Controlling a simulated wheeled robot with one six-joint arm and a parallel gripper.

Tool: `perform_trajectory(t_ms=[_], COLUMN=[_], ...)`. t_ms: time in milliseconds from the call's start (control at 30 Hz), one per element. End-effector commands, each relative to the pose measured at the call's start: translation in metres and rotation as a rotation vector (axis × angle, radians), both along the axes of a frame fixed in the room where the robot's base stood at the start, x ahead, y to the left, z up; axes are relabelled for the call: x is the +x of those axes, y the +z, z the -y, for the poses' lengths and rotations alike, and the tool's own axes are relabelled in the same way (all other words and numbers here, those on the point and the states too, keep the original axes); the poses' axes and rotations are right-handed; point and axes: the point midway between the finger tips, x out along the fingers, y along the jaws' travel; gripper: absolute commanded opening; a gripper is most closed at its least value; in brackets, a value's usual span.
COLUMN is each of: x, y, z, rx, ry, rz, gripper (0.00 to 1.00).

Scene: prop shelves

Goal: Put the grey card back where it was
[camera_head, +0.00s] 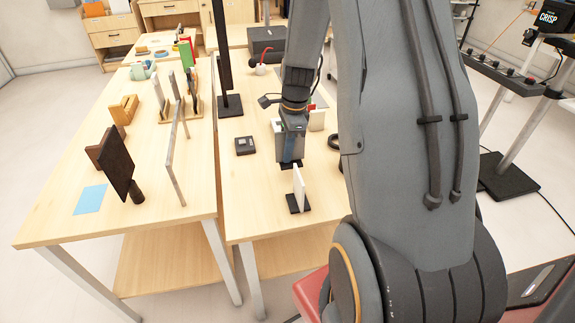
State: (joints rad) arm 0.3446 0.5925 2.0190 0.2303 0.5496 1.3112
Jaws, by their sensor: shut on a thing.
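My gripper (290,136) points down over the right-hand table and is shut on a grey card (290,149). The grey card hangs upright below the gripper, and the fingers are hard to make out against it. A small dark base (292,165) shows at the card's lower edge. I cannot tell whether the card touches it or is in it. A white card (299,185) stands upright in a black stand (298,204), nearer to me than the gripper.
A black box-like device (245,145) lies left of the gripper. A dark post (223,60) on a black base stands behind it. The left table (60,222) holds a dark panel (117,165), a thin frame (176,150) and a blue sheet (90,199). A gap divides the tables.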

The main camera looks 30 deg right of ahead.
Motion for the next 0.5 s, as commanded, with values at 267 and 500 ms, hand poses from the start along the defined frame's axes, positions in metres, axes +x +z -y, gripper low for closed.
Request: perform_trajectory(t_ms=[267,500], x=[-0.001,-0.001], y=[-0.023,-0.050], z=[-0.001,-0.001], rx=[0.001,0.000], ry=[0.001,0.002], rz=[-0.003,-0.002], gripper=[0.00,0.00])
